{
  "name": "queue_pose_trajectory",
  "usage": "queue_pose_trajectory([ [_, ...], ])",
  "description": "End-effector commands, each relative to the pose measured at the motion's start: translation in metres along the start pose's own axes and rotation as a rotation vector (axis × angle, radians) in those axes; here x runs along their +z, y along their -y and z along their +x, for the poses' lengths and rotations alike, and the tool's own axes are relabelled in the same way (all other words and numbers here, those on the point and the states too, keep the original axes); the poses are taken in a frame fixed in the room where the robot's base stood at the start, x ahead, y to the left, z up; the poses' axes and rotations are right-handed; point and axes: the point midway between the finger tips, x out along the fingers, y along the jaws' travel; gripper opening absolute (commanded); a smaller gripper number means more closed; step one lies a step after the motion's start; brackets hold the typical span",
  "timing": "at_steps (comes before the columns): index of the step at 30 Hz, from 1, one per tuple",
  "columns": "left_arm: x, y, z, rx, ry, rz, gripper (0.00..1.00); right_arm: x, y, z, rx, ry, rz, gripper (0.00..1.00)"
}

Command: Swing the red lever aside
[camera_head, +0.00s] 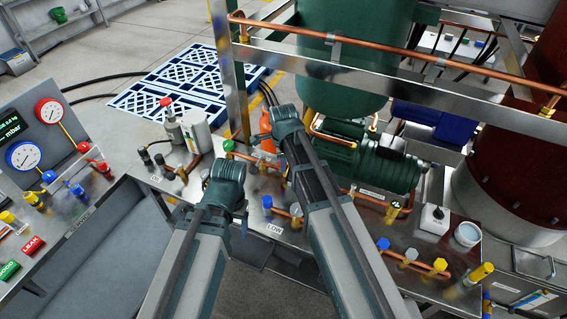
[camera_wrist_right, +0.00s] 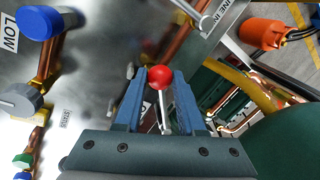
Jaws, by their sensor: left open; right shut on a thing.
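The red lever shows in the right wrist view as a red ball knob (camera_wrist_right: 160,77) on a thin silver rod. My right gripper (camera_wrist_right: 159,86) is shut on the lever, with its blue fingers on either side of the knob and rod. In the head view my right arm reaches over the pipework bench, and its fingers and the held lever are hidden behind the arm. My left gripper (camera_head: 239,208) is to the left of it, over the bench's front edge by the LOW label. It is open, with its fingers mostly hidden behind its own wrist.
Copper pipes with blue, yellow and green knobs line the metal bench. A blue knob (camera_wrist_right: 46,22) and a grey knob (camera_wrist_right: 20,100) are beside the right gripper. A green pump (camera_head: 385,165) and an orange part (camera_head: 267,131) are close. A gauge panel (camera_head: 38,135) stands left.

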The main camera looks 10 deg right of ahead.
Motion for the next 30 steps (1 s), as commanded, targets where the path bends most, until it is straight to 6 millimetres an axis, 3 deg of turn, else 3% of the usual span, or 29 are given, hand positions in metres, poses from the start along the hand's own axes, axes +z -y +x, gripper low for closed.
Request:
queue_pose_trajectory([
  [13, 0.0000, 0.0000, 0.0002, 0.000, 0.000, 0.000, 0.69, 0.0006, 0.0006, 0.0004, 0.001, 0.000, 0.008, 0.00],
  [14, 0.0000, 0.0000, 0.0002, 0.000, 0.000, 0.000, 0.69, 0.0006, 0.0006, 0.0004, 0.001, 0.000, 0.008, 0.40],
  [18, 0.0000, 0.0000, 0.0002, 0.000, 0.000, 0.000, 0.69, 0.0005, 0.0007, 0.0004, 0.001, -0.001, 0.008, 0.66],
  [30, 0.0001, 0.0002, -0.0021, 0.000, 0.000, 0.000, 0.69, 0.0002, 0.0009, -0.0019, 0.000, -0.001, 0.008, 0.69],
])
